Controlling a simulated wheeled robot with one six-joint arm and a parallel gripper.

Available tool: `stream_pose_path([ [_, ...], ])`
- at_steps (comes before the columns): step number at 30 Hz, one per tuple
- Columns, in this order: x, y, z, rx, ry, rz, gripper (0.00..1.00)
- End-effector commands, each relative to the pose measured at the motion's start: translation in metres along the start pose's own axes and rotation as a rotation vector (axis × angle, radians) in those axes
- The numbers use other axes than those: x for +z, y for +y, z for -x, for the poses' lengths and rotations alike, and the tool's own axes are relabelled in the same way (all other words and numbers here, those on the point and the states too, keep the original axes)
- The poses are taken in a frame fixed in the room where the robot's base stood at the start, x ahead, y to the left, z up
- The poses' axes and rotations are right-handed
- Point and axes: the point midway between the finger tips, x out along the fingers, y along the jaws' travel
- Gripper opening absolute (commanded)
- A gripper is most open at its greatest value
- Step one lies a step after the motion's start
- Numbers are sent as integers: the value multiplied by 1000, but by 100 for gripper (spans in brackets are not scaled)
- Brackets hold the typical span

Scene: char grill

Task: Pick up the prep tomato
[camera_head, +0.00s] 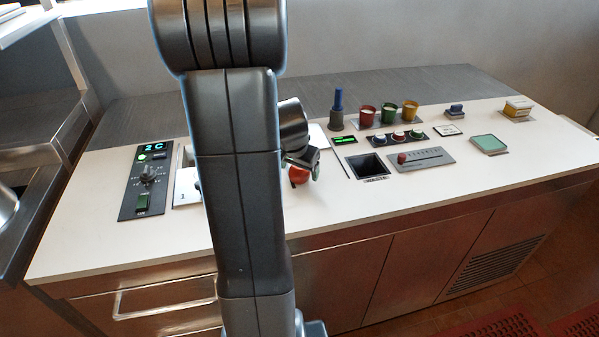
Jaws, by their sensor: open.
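The prep tomato (299,175) is a small red round thing on the white counter top, just right of my arm in the head view. My gripper (303,168) is low over the counter at the tomato, with its dark fingers around or just beside it. The fingers are open. My arm hides part of the gripper and the counter behind it, so I cannot tell whether the fingers touch the tomato.
Left of my arm is a black control panel (147,180) with a knob and a green display. To the right are red, green and yellow cups (388,113), a dark square bin (370,165), a slider panel (421,158) and a green pad (489,144). The front right counter is clear.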

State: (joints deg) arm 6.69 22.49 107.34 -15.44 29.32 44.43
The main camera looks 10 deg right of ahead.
Motion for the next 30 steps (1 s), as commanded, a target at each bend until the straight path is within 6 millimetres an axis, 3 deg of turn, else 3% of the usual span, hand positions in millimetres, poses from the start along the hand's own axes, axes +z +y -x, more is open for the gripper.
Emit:
stream_pose_path([
  [11, 0, 0, -10, -1, 1, 0, 77],
  [19, 0, 0, -10, -1, 1, 0, 26],
  [30, -3, -1, -4, -2, 3, 0, 26],
])
